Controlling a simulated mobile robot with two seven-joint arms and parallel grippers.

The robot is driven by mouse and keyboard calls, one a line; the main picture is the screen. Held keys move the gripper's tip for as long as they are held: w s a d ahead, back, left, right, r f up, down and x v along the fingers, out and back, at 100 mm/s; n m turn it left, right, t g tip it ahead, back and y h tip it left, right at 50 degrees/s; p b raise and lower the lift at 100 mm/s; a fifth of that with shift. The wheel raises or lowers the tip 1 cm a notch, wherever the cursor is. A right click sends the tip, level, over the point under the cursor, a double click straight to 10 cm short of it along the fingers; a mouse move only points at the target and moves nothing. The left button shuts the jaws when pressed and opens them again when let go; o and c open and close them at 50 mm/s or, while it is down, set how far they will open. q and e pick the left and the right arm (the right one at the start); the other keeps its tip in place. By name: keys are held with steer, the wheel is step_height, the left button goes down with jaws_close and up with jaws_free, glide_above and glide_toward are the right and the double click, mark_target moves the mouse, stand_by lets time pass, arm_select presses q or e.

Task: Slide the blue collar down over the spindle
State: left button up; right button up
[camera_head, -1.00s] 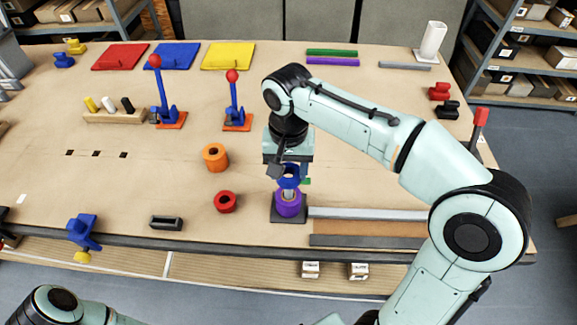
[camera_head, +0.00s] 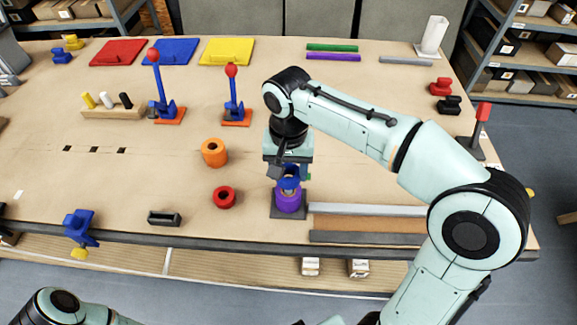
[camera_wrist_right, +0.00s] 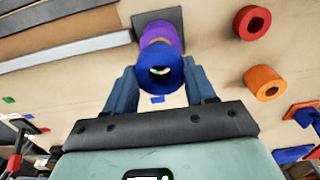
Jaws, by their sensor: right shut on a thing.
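The blue collar (camera_head: 289,184) is held in my right gripper (camera_head: 288,176), directly above a purple collar (camera_head: 289,204). The purple collar sits on a dark square base (camera_head: 291,215). In the right wrist view, the fingers grip the blue collar (camera_wrist_right: 158,84) from both sides, and the purple collar (camera_wrist_right: 166,32) shows behind it. The spindle is almost hidden by the collars and gripper. I cannot tell exactly how far the blue collar is around it. My left gripper is out of view; only part of my left arm shows at the bottom left.
An orange ring (camera_head: 214,153) and a red ring (camera_head: 225,197) lie left of the base. Grey rails (camera_head: 367,210) lie close on its right. Two red-knobbed blue levers (camera_head: 232,95) stand behind. The table's front edge is close in front.

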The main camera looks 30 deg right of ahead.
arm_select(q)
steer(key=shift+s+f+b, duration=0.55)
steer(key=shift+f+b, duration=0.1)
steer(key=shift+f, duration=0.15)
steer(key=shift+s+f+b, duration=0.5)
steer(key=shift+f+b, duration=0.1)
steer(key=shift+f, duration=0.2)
arm_select(e)
steer(key=shift+f, duration=2.3)
steer(key=o, duration=1.4)
steer(key=shift+o, duration=0.2)
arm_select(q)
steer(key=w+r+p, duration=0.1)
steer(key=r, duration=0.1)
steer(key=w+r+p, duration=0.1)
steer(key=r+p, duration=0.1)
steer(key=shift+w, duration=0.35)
arm_select(e)
step_height(320, 180, up, 14)
steer(key=f, duration=0.1)
glide_above(288, 177)
steer(key=shift+r, duration=0.25)
